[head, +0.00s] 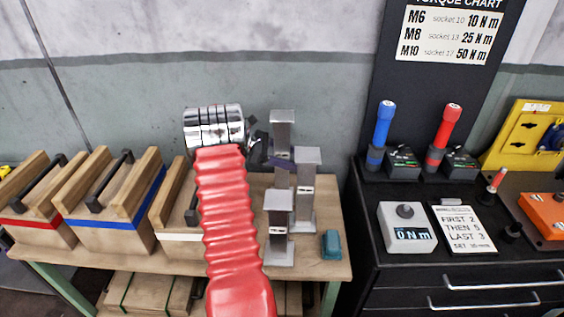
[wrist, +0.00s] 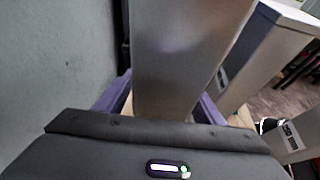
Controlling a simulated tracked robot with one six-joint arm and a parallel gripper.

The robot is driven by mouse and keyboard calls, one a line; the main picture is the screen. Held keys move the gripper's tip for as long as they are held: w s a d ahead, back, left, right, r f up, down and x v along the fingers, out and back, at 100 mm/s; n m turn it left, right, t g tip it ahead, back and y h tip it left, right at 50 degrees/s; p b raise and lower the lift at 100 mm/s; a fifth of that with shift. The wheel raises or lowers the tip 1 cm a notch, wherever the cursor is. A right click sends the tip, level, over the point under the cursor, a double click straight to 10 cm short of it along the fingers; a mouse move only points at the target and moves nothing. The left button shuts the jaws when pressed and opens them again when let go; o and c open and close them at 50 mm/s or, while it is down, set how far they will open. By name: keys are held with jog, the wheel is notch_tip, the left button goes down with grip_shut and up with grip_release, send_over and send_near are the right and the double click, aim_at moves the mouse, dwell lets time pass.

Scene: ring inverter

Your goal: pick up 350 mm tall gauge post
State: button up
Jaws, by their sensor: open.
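Three grey metal gauge posts stand upright on the right end of the wooden bench. The tallest post (head: 283,128), at the back, is the 350 mm one by its height. A middle-height post (head: 308,185) stands to its right, and a short post (head: 278,225) stands in front. My gripper (head: 277,162) is at the tallest post's upper part. In the wrist view the post (wrist: 185,50) rises between the purple fingers of my open gripper (wrist: 162,98). Whether either finger touches it I cannot tell. The middle post (wrist: 262,55) shows close by at right.
A teal block (head: 331,245) lies right of the posts on the wooden bench (head: 312,268). Wooden carriers with coloured stripes (head: 115,200) fill the bench's left. The grey wall (wrist: 55,70) is close behind. A black tool cabinet (head: 450,275) stands at right.

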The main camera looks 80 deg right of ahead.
jog(key=shift+c, duration=0.5)
jog(key=shift+r, duration=0.1)
jog(key=c, duration=1.5)
jog(key=shift+o, duration=0.2)
